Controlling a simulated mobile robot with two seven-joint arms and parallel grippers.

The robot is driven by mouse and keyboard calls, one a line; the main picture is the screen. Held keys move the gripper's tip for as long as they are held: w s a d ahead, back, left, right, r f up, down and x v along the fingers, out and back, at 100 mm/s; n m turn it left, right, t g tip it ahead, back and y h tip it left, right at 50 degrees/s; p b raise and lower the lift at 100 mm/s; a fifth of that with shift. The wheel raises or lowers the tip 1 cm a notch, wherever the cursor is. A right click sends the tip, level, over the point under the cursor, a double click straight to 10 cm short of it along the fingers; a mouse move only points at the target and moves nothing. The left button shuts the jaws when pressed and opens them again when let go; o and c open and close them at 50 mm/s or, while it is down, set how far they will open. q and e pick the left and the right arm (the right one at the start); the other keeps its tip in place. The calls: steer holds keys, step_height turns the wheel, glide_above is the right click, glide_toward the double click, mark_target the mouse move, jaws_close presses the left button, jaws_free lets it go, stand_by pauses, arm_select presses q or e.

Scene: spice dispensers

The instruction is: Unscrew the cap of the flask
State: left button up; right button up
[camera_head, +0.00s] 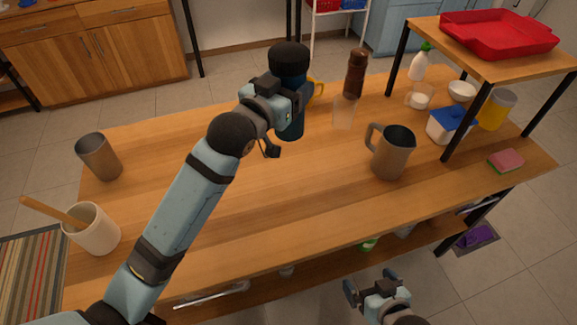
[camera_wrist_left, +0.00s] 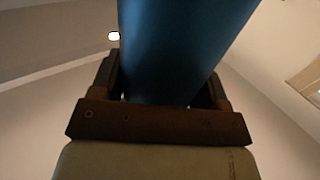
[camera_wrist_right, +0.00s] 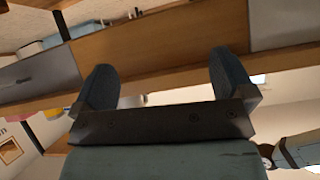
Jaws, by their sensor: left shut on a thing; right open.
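The flask (camera_head: 291,125) is a tall dark blue cylinder at the far middle of the wooden table, upright, with a wide black cap (camera_head: 289,56) on top. My left gripper (camera_head: 277,104) is shut on the flask's body below the cap; its fingers are largely hidden in the head view. In the left wrist view the blue flask body (camera_wrist_left: 180,45) fills the space between the fingers. My right gripper (camera_head: 371,284) is open and empty in front of the table's near edge, low, away from the flask. The right wrist view shows its two fingers spread (camera_wrist_right: 163,88).
Near the flask stand a yellow mug (camera_head: 317,91), a clear glass (camera_head: 344,112) and a brown grinder (camera_head: 355,73). A metal pitcher (camera_head: 391,152) stands right of centre. A metal cup (camera_head: 99,157) and a white crock (camera_head: 92,230) are at left. The table's middle front is clear.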

arm_select(q)
step_height(320, 180, down, 17)
steer(key=b, duration=0.2)
steer(key=shift+f, duration=0.2)
steer(key=shift+f, duration=0.15)
steer(key=o, duration=1.7)
steer(key=v, duration=1.2)
steer(key=shift+p, duration=0.3)
